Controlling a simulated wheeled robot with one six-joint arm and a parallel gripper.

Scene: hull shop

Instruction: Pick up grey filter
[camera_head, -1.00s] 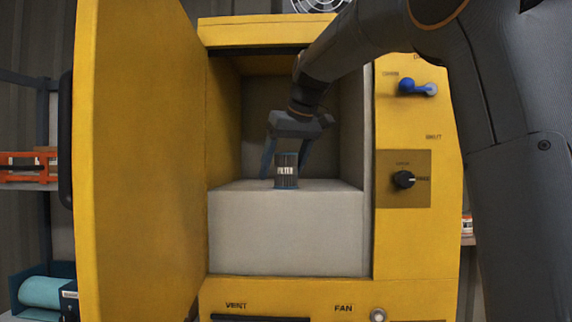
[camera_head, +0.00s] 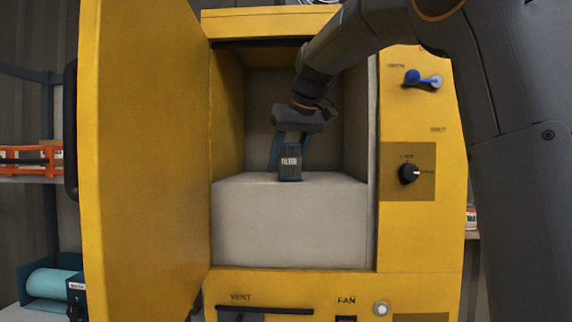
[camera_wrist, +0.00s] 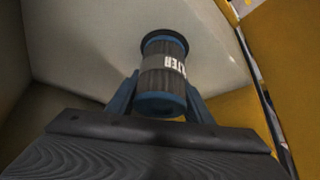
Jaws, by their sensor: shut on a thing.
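The grey filter (camera_head: 290,164) is a small ribbed cylinder with blue end rims and a white label. It stands upright on the pale block (camera_head: 290,225) inside the open yellow cabinet. My gripper (camera_head: 289,160) reaches in from above, with its fingers down on either side of the filter. In the wrist view the filter (camera_wrist: 164,75) sits between the two blue-grey fingers (camera_wrist: 158,98), which are closed on it. The filter's base appears to touch the block or be very near it.
The yellow door (camera_head: 145,160) stands open at the left, and the cabinet side walls are close around my arm. A blue lever (camera_head: 413,77) and a black knob (camera_head: 409,173) are on the right panel.

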